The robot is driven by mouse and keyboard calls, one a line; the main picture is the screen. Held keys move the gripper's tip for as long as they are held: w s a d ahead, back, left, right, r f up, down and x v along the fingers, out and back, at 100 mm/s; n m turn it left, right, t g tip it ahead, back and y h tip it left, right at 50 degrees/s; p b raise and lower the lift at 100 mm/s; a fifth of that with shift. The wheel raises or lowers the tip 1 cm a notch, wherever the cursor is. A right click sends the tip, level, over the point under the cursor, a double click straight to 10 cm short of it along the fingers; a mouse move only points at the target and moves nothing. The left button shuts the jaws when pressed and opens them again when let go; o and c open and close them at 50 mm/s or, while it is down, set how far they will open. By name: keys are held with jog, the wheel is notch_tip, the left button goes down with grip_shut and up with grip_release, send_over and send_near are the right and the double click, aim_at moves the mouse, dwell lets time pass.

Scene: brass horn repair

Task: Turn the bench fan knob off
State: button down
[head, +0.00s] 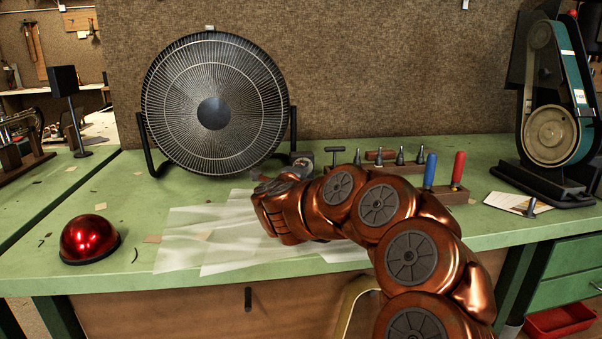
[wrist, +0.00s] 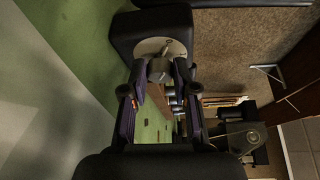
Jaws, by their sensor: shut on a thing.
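The bench fan (head: 213,105) is a large round black fan on a dark stand at the back of the green bench. A small dark control box (head: 301,157) sits at the fan's lower right. In the wrist view, the box (wrist: 150,25) carries a pale round dial plate, and a grey knob (wrist: 180,69) stands out from it. My gripper (wrist: 163,76) is at the dial with its fingertips closed on the knob. In the head view, my copper arm and wrist hide most of the gripper (head: 283,180); the knob's exact angle cannot be told.
A red dome (head: 90,238) sits at the bench's front left. Pale sheets (head: 215,235) lie in front of the fan. Screwdrivers with blue (head: 430,170) and red (head: 458,168) handles stand right of my arm. A belt sander (head: 552,130) stands far right.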

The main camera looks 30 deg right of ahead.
jog(key=c, duration=0.9)
grip_release()
jog(key=v, duration=1)
jog(key=shift+s+a, duration=0.1)
jog(key=shift+a, duration=0.05)
jog(key=shift+v, duration=0.75)
jog(key=shift+s+r, duration=0.1)
